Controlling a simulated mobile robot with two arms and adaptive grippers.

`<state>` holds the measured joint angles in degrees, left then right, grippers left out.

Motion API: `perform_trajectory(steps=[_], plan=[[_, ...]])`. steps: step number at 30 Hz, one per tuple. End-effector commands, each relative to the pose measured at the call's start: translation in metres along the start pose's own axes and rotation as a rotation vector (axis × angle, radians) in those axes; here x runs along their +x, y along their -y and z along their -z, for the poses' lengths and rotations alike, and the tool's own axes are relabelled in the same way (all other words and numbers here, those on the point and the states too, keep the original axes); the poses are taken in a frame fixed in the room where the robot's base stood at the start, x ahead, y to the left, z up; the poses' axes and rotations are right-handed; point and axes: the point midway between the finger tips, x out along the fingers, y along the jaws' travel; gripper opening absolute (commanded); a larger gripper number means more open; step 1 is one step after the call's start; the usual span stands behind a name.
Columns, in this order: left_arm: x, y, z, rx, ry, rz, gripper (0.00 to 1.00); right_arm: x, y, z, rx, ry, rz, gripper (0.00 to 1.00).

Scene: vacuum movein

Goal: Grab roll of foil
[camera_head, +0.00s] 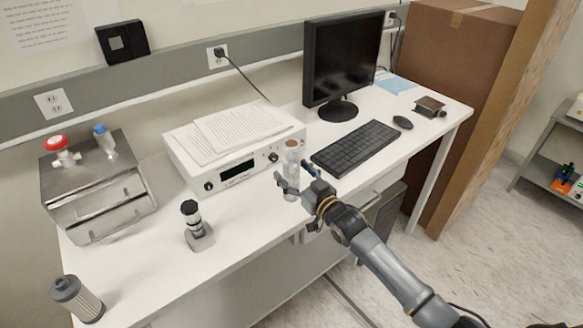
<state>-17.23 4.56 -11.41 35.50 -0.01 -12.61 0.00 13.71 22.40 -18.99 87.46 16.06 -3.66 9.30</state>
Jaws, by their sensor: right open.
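A silvery upright cylinder with a brownish top, which looks like the roll of foil (291,158), stands near the front edge of the white bench, just right of the white instrument box. My right gripper (295,177) comes in from the lower right. Its fingers are open, one to each side of the lower part of the cylinder in the picture. They hide some of that part, and I cannot tell whether they touch it. My left gripper is not in view.
The instrument box (205,184) with papers (240,125) stands behind the cylinder. A keyboard (355,148) and monitor (343,60) are to the right. A small valve-like part (197,228) and a grey filter (78,298) stand left. The bench front between them is clear.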

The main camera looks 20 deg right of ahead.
Motion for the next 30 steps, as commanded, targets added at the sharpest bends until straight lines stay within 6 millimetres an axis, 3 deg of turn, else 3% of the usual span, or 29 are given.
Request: perform_trajectory(steps=[3, 11, 21, 30], plan=[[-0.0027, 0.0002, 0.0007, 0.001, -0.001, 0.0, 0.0, 0.0099, -0.0001, -0.0001, -0.001, 0.0, 0.0, 0.71], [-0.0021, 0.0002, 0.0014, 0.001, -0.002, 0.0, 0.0, 0.0114, 0.0, -0.0014, -0.001, 0.001, 0.0, 0.71], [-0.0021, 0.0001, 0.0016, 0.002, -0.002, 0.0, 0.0, 0.0111, -0.0001, -0.0014, -0.001, 0.001, 0.0, 0.02], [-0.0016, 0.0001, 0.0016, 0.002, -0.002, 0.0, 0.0, 0.0115, -0.0002, 0.0013, -0.001, -0.004, 0.0, 0.0]])
